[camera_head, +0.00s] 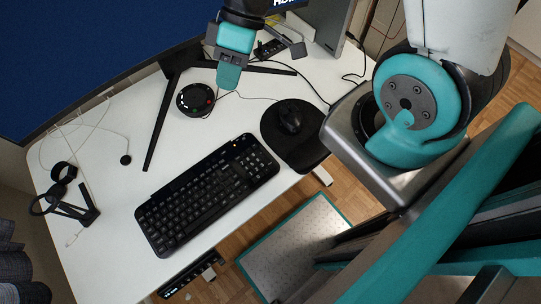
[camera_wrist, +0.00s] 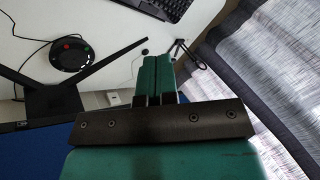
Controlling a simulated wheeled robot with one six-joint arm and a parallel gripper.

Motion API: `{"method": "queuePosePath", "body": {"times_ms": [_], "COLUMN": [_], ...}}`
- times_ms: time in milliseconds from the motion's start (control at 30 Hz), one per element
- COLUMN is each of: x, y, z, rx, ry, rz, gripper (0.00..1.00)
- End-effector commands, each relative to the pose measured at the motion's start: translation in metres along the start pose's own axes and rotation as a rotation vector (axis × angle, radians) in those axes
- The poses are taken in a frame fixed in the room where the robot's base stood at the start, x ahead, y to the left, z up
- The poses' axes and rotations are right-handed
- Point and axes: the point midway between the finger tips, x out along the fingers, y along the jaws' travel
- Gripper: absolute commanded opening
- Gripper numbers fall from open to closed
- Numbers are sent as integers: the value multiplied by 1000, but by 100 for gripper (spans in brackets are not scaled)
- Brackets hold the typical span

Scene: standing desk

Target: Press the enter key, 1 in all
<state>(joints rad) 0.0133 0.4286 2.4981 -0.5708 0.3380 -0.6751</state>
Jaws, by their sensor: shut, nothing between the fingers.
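A black keyboard (camera_head: 205,195) lies on the white desk, slanting from lower left to upper right in the head view. Its single key labels are too small to read, so I cannot pick out the enter key for sure. Part of the keyboard also shows at the top edge of the wrist view (camera_wrist: 165,7). My gripper (camera_head: 228,78) is beyond the keyboard, near the back of the desk and apart from the keys. In the wrist view its two teal fingers (camera_wrist: 151,72) are together with nothing between them.
A round black device with coloured buttons (camera_head: 195,100) lies left of my gripper. A mouse (camera_head: 290,122) sits on a black pad (camera_head: 291,153) right of the keyboard. A monitor (camera_head: 80,60) overhangs the back, its dark stand legs spread on the desk. A headset (camera_head: 62,200) lies left.

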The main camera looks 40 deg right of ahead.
Motion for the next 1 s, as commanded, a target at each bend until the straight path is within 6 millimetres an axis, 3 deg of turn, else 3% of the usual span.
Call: {"method": "queuePosePath", "body": {"times_ms": [200, 400, 700, 1000], "x": [28, 59, 104, 122], "y": [30, 45, 38, 30], "z": [23, 53, 98, 114], "rx": [-30, -58, -85, -100], "ry": [56, 124, 210, 237], "rz": [-73, -108, -122, -116], "gripper": [0, 0, 0, 0]}}
